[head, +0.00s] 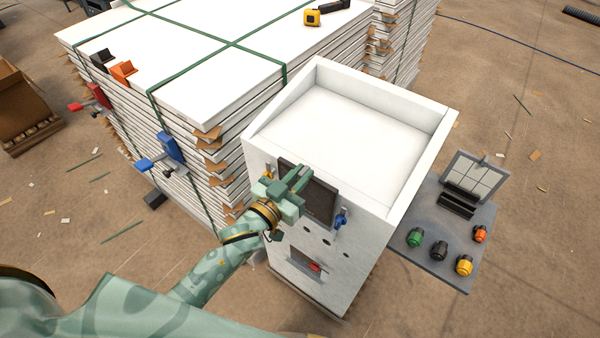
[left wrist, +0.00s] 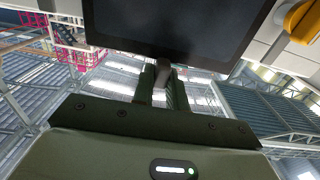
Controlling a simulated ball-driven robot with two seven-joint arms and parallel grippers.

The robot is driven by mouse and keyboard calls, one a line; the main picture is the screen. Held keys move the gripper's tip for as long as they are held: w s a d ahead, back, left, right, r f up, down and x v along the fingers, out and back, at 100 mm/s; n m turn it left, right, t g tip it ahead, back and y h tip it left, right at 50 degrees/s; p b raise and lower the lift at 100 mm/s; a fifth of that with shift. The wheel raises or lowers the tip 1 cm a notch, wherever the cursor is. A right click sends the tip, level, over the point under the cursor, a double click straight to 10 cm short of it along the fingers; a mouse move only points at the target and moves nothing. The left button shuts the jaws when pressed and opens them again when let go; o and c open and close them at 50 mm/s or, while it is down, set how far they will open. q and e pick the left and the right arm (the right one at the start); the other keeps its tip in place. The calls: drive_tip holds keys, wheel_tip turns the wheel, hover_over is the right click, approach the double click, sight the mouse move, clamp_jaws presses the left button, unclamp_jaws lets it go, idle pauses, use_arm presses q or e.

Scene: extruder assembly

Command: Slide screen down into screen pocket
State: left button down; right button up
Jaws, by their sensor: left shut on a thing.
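The dark flat screen (head: 321,203) is at the upper front face of the white cabinet (head: 375,237). My left gripper (head: 293,182) is in front of the screen and covers part of it. In the left wrist view the screen (left wrist: 175,22) fills the top, and the gripper's two fingers (left wrist: 163,88) are shut on a small grey tab at its lower edge. The screen pocket cannot be made out behind the screen and gripper, so I cannot tell how far the screen sits in it. My right gripper is not in view.
A blue part (head: 341,217) sits right of the screen, and a yellow part (head: 265,173) left of it. Below are round holes and an opening with a red part (head: 314,267). A side shelf (head: 432,262) holds coloured knobs. Stacked white panels (head: 200,60) stand close on the left.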

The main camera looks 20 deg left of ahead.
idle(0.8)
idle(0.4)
use_arm(q)
drive_tip(key=shift+p, duration=0.65)
idle(0.3)
drive_tip(key=shift+f+b, duration=2)
drive_tip(key=shift+f, duration=0.6)
drive_tip(key=c, duration=1.3)
unclamp_jaws()
drive_tip(key=b+v, duration=0.1)
drive_tip(key=v, duration=1.5)
drive_tip(key=shift+s, duration=0.2)
